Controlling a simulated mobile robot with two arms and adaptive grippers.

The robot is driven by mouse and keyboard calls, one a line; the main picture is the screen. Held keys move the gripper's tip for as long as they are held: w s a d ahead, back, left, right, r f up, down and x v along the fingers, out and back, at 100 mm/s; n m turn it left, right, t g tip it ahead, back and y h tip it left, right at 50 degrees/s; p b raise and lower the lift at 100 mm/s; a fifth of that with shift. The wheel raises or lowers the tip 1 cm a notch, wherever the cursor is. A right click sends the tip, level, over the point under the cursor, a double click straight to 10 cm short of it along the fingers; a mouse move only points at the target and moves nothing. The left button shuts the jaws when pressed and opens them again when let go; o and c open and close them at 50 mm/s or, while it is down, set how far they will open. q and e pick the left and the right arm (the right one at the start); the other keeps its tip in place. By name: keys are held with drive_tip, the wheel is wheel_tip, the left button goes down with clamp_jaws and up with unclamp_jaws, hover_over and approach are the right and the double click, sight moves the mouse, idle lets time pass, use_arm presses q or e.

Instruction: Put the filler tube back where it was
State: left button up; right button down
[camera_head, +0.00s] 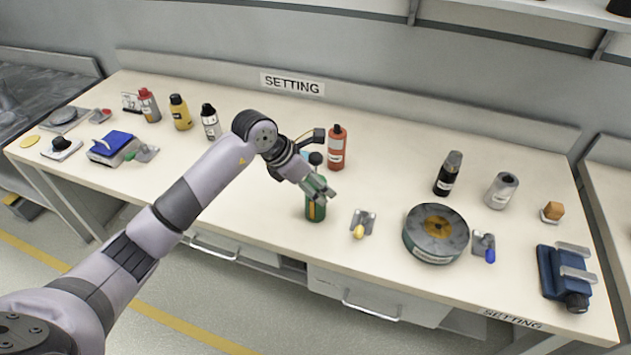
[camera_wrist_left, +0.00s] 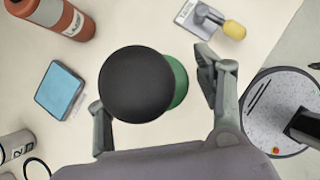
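A green tube (camera_head: 316,210) with an orange stripe and a round black top appears to stand upright near the table's front edge; I take it as the filler tube. My left gripper (camera_head: 322,190) is around its upper part, hiding the middle. In the left wrist view, the black top (camera_wrist_left: 137,84) and a strip of green (camera_wrist_left: 179,82) lie between the fingers of the left gripper (camera_wrist_left: 155,95). The fingers are apart, with a clear gap on the right side. Whether the left finger touches is unclear. My right gripper is not in view.
An orange bottle (camera_head: 337,150) stands behind the tube, with a light-blue square (camera_wrist_left: 60,90) beside it. A speckled disc (camera_wrist_left: 268,122) is hidden by my arm in the head view.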

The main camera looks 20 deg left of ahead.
use_arm(q)
drive_tip(key=shift+r, duration=0.25)
drive_tip(key=shift+s+a+r, duration=0.1)
drive_tip(key=shift+a+r, duration=0.1)
drive_tip(key=shift+r, duration=0.05)
drive_tip(key=b+v, duration=0.1)
drive_tip(key=v, duration=1)
drive_tip(key=shift+r, duration=0.15)
